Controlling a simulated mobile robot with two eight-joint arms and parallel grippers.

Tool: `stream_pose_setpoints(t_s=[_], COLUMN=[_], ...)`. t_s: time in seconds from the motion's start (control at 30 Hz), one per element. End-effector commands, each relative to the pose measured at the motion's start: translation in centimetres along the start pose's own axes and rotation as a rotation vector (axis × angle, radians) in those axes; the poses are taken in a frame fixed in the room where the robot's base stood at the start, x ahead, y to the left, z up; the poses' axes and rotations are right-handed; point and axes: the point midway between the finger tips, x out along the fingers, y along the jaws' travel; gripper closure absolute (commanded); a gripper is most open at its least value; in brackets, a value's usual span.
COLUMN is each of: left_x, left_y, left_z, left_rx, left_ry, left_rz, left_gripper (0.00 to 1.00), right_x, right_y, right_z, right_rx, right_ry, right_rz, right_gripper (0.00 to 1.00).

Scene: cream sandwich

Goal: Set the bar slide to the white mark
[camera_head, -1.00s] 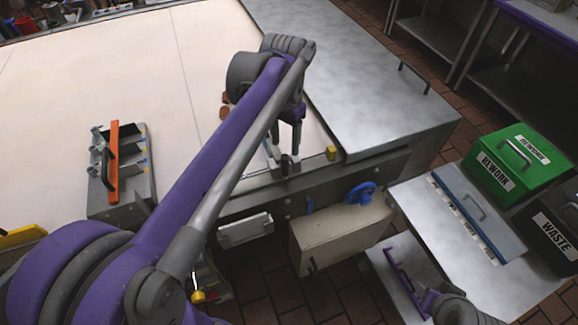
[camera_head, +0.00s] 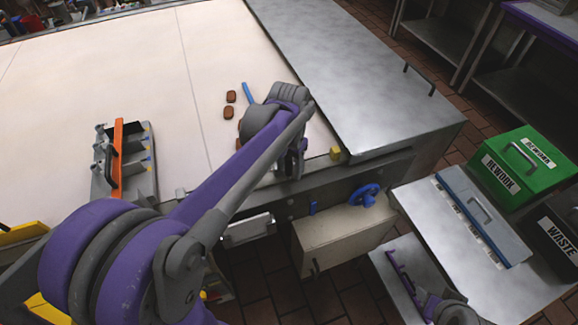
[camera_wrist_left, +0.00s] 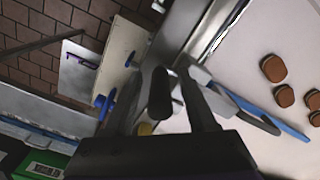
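My left gripper (camera_head: 291,172) is low over the near edge of the pale belt, mostly behind its own arm in the head view. In the wrist view its fingers (camera_wrist_left: 175,95) are apart, with an upright black knob (camera_wrist_left: 160,92) between them. I cannot tell whether they touch it. A blue bar (camera_wrist_left: 262,113) lies over the belt beside the fingers, and its far end (camera_head: 248,93) shows past the arm. An orange bar (camera_head: 117,160) with a black handle sits on a grey fixture with small coloured marks (camera_head: 148,158). I cannot make out the white mark. My right gripper is not clear.
Several brown biscuits (camera_head: 231,97) lie on the belt (camera_head: 110,70). A yellow block (camera_head: 337,154) sits at the edge near the metal cover (camera_head: 350,80). A blue handwheel (camera_head: 364,195) projects below. The green rework box (camera_head: 515,165) and black waste box (camera_head: 560,225) stand right.

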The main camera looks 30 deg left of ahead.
Motion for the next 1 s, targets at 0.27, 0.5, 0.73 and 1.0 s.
stream_pose_setpoints(t_s=[0.27,0.5,0.73,1.0], left_x=[-0.02,-0.03,-0.03,-0.04], left_y=[0.0,0.0,-0.01,-0.01], left_z=[0.0,0.01,0.01,0.0], left_rx=[0.0,0.0,0.0,0.0], left_ry=[0.0,0.0,0.0,0.0], left_rz=[0.0,0.0,0.0,0.0], left_gripper=[0.93,1.0,1.0,1.0], right_x=[0.0,0.0,0.0,0.0], right_y=[0.0,0.0,0.0,0.0], right_z=[0.0,0.0,0.0,0.0], right_rx=[0.0,0.0,0.0,0.0], right_ry=[0.0,0.0,0.0,0.0], right_rz=[0.0,0.0,0.0,0.0], right_gripper=[0.5,0.5,0.5,0.5])
